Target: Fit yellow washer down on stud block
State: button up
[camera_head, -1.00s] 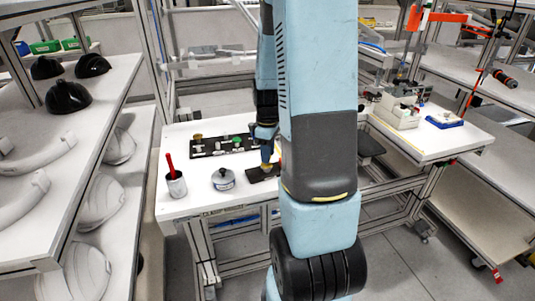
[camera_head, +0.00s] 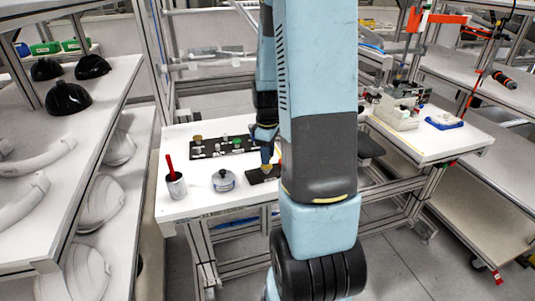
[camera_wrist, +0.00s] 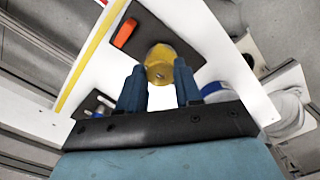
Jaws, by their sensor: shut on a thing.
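The yellow washer (camera_wrist: 160,62) sits between the fingertips of my gripper (camera_wrist: 159,72) in the wrist view, and the gripper is shut on it. The washer is over the dark stud block (camera_wrist: 178,27), which carries an orange piece (camera_wrist: 125,33) to one side. I cannot tell whether the washer touches the block or is a little above it, and the stud itself is not clear. In the head view my gripper (camera_head: 266,161) is low at the dark block (camera_head: 258,175), partly hidden behind my arm.
A black tray (camera_head: 205,155) with several small parts lies behind on the white bench (camera_head: 200,203).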

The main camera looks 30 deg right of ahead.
jog(key=shift+f, duration=1.25)
dwell(0.4)
jog(key=o, duration=1.1)
notch_tip(320, 180, up, 14)
jog(key=shift+f, duration=0.15)
dwell(0.4)
